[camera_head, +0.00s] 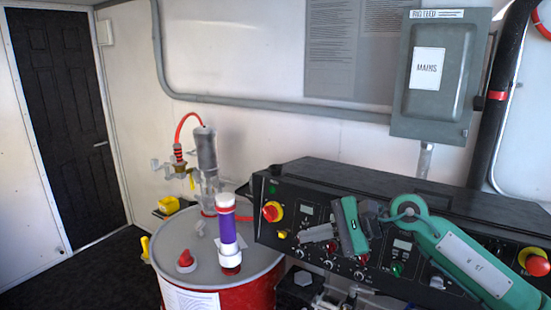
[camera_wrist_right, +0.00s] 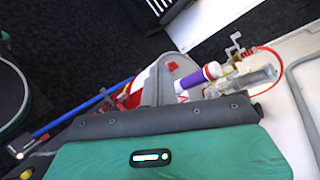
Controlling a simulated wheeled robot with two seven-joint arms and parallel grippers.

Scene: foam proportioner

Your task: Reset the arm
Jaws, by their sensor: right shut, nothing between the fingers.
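My right arm, green and grey, reaches in from the right in the head view. Its gripper (camera_head: 316,233) is in front of the black control panel (camera_head: 390,215), to the right of the drum, and looks empty. In the right wrist view the shut grey fingers (camera_wrist_right: 160,72) point toward the drum and cover part of it. My left gripper is not in view.
A red drum (camera_head: 186,240) with a grey lid carries a purple and white tube (camera_head: 228,235), a red cap (camera_head: 185,262) and a clear cylinder (camera_head: 206,150) with a red hose. A grey mains box (camera_head: 440,75) hangs on the wall. A dark door (camera_head: 65,110) is at left.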

